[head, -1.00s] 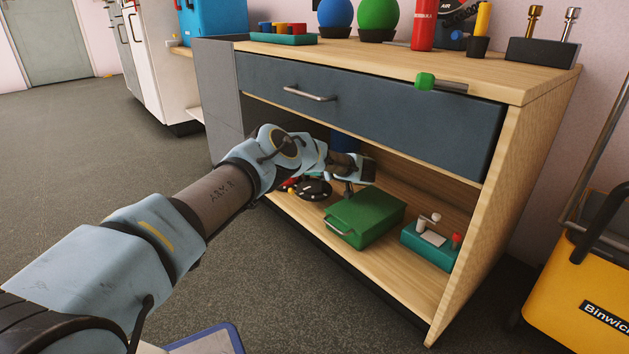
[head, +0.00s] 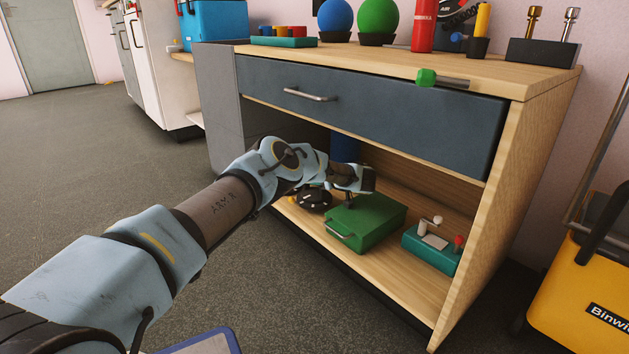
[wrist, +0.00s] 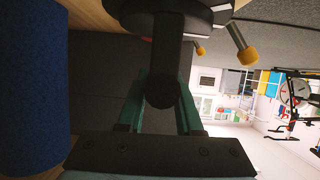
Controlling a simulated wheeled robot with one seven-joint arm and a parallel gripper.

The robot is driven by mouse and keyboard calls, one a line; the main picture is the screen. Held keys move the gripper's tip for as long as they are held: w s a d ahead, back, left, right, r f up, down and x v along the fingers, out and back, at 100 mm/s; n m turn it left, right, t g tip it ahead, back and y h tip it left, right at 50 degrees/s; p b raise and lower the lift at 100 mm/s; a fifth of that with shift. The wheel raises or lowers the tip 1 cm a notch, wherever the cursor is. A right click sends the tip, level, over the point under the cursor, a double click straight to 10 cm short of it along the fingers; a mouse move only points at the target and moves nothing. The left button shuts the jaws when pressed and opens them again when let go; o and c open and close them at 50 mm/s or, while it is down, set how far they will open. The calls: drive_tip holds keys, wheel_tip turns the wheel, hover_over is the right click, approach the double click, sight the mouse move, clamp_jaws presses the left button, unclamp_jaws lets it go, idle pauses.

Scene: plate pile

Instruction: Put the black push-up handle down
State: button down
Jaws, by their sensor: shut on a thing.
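My gripper (head: 362,181) reaches into the open lower shelf of the wooden cabinet. In the wrist view my gripper (wrist: 160,98) has its two green fingers on either side of the black push-up handle (wrist: 166,60), a dark bar with a round end, and is shut on it. In the head view only a short dark part of the handle (head: 349,201) shows under the gripper, beside or just over the green box. Whether it touches the box or shelf cannot be told.
The green box (head: 372,221) and a teal block with pegs (head: 430,249) sit on the shelf (head: 400,268). A black disc (head: 314,199) lies left of the box. A blue cylinder (head: 343,147) stands behind my gripper. The drawer (head: 370,108) overhangs the shelf.

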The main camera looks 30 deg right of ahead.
drive_tip(key=c, duration=0.6)
unclamp_jaws()
drive_tip(key=shift+s+a+f, duration=0.15)
drive_tip(key=shift+f, duration=0.55)
drive_tip(key=shift+o, duration=0.2)
drive_tip(key=shift+r, duration=0.2)
drive_tip(key=r+p+v, duration=0.1)
drive_tip(key=p+v, duration=0.4)
drive_tip(key=v, duration=0.2)
drive_tip(key=shift+r, duration=0.3)
drive_tip(key=shift+s, duration=0.1)
